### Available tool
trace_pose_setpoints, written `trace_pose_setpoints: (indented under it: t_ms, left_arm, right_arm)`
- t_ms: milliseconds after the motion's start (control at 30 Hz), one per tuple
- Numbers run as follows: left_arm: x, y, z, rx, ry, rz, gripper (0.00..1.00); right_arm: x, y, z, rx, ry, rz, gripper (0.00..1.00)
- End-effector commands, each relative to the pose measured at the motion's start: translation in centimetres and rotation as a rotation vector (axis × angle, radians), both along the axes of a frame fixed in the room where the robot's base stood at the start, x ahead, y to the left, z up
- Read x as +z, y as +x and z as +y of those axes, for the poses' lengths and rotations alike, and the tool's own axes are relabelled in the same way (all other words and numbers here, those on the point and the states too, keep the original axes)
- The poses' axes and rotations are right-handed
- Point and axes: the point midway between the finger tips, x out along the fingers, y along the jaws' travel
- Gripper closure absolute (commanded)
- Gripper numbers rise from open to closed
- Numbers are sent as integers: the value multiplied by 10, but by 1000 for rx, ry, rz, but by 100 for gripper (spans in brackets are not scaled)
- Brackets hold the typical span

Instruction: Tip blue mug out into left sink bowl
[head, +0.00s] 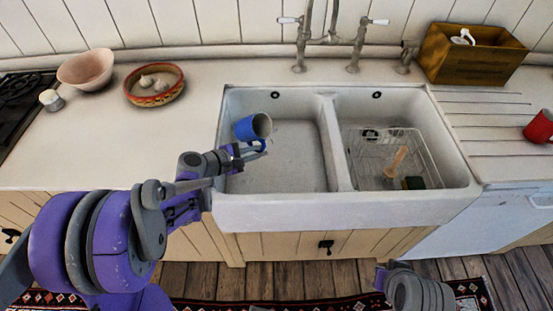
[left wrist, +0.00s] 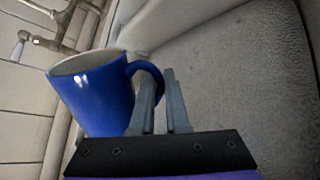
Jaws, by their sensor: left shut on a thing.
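The blue mug (head: 246,128) is held above the left part of the left sink bowl (head: 296,172). It is tilted well over in the head view, its pale opening facing right. My left gripper (head: 258,153) is shut on the mug's handle, below the mug's body. In the left wrist view the mug (left wrist: 95,98) shows at the left, its handle reaching to the fingertips of my left gripper (left wrist: 160,85). I cannot tell whether anything is inside the mug. Part of my right arm shows at the bottom right of the head view; its fingers are not visible.
The right sink bowl holds a wire rack (head: 385,150) with a wooden-handled brush (head: 396,162) and a sponge (head: 413,183). Taps (head: 334,35) stand behind the sink. A patterned bowl (head: 155,85) and pink bowl (head: 86,69) are on the left counter. A red mug (head: 540,127) stands far right.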

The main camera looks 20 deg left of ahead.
Motion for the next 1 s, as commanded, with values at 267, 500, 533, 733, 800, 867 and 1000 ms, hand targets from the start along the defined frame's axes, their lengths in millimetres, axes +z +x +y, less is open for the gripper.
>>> trace_pose_setpoints:
  t_ms: [267, 500, 533, 733, 800, 867, 1000]
  left_arm:
    - [-3, 1, 2, 2, 39, -12, 100]
    - [-4, 1, 3, 2, 81, -26, 100]
    - [-4, 1, 3, 3, 87, -27, 100]
    - [-3, 2, 5, 4, 131, -41, 100]
    - [-2, 2, 6, 4, 147, -45, 100]
    - [-2, 2, 7, 5, 162, -48, 100]
    - [-1, 2, 8, 5, 200, -61, 100]
  right_arm:
    - [1, 0, 0, 0, 0, 0, 100]
    - [4, 1, 0, 0, 0, -2, 100]
    - [5, 1, 0, 0, 0, -2, 100]
    - [9, 2, 0, 0, 0, -4, 100]
    - [11, 2, 0, 0, 0, -4, 100]
    - [13, 3, 0, 0, 0, -5, 100]
    - [17, 4, 0, 0, 0, -7, 100]
